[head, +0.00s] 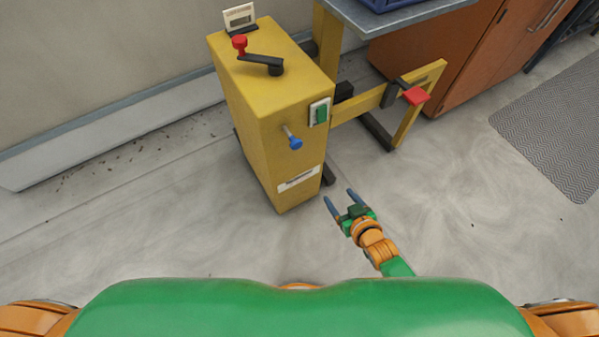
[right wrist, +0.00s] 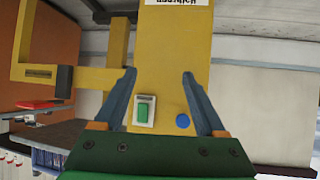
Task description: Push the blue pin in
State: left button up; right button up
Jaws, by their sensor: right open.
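The blue pin (head: 295,143) sticks out of the front face of the yellow cabinet (head: 265,130) on a thin grey shaft. In the right wrist view the blue pin (right wrist: 182,121) shows end-on, just inside the finger on the right of the picture. My right gripper (head: 338,196) is open and empty, with its two blue-grey fingers apart. In the head view it is lower and to the right of the pin, apart from it. In the right wrist view the fingertips (right wrist: 158,73) span part of the cabinet face. My left gripper is out of view.
A green switch (head: 321,112) sits beside the pin. A red-knobbed crank (head: 258,54) is on the cabinet top. A yellow frame with a red pedal-like pad (head: 416,95) extends right. Open grey floor (head: 450,220) lies around my right gripper.

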jog(key=w+a+t+y+b, duration=0.2)
jog(key=w+a+t+b, duration=0.1)
jog(key=w+a+b, duration=0.1)
jog(key=n+t+y+b, duration=0.2)
jog(key=y+b, duration=0.1)
jog(key=b, duration=0.1)
send_near(298, 146)
jog(key=x, duration=0.8)
jog(key=shift+a+b, duration=0.1)
jog(key=shift+b, duration=0.2)
jog(key=shift+w+a, duration=0.2)
jog(key=shift+w, duration=0.15)
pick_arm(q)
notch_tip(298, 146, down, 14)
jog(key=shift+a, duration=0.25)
pick_arm(e)
jog(key=shift+r, duration=0.1)
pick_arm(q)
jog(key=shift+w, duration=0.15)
pick_arm(e)
jog(key=shift+c, duration=0.2)
grip_shut()
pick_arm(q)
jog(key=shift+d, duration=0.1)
